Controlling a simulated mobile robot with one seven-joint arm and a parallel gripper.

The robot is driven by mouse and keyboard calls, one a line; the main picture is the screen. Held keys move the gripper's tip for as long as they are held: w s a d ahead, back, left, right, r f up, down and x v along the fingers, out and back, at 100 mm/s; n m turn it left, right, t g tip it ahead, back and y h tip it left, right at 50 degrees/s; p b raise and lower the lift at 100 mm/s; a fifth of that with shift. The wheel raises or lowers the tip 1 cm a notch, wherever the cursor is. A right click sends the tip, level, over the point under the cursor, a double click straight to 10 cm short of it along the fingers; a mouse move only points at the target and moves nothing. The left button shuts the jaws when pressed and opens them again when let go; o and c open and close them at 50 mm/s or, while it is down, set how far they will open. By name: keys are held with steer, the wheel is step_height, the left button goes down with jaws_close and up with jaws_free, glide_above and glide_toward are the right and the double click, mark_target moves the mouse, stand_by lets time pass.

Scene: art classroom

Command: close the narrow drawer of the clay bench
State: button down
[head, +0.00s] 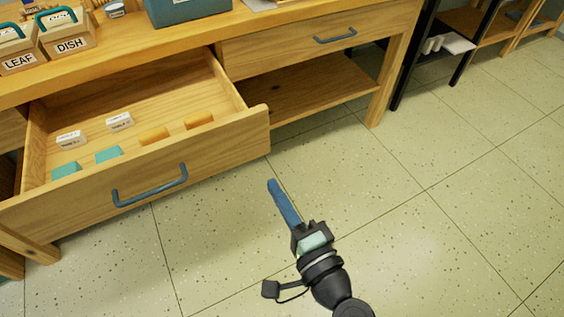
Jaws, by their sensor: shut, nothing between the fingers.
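The wooden clay bench (120,62) runs along the left and top of the head view. One of its drawers (226,152) is pulled well out, with a blue bar handle (150,186) on its front. Another drawer (290,50) to its right, with a similar handle (335,35), looks closed. I cannot tell for sure which one is the narrow drawer. My gripper (273,186) has blue fingers, is shut and empty, and is over the floor to the right of the open drawer's front, apart from it.
The open drawer holds white labelled blocks (120,121), teal blocks (109,155) and orange blocks (154,136). Boxes marked LEAF (20,60) and DISH (70,44) and a teal bin (185,9) stand on the bench. A bench leg (390,85) and black rack (412,60) are right. Floor in front is clear.

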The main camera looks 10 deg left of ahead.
mark_target(240, 131)
steer(key=b+x, duration=0.1)
steer(key=x, duration=1.2)
steer(key=shift+w+a+b, duration=0.25)
steer(key=shift+a+b, duration=0.05)
steer(key=shift+b, duration=0.05)
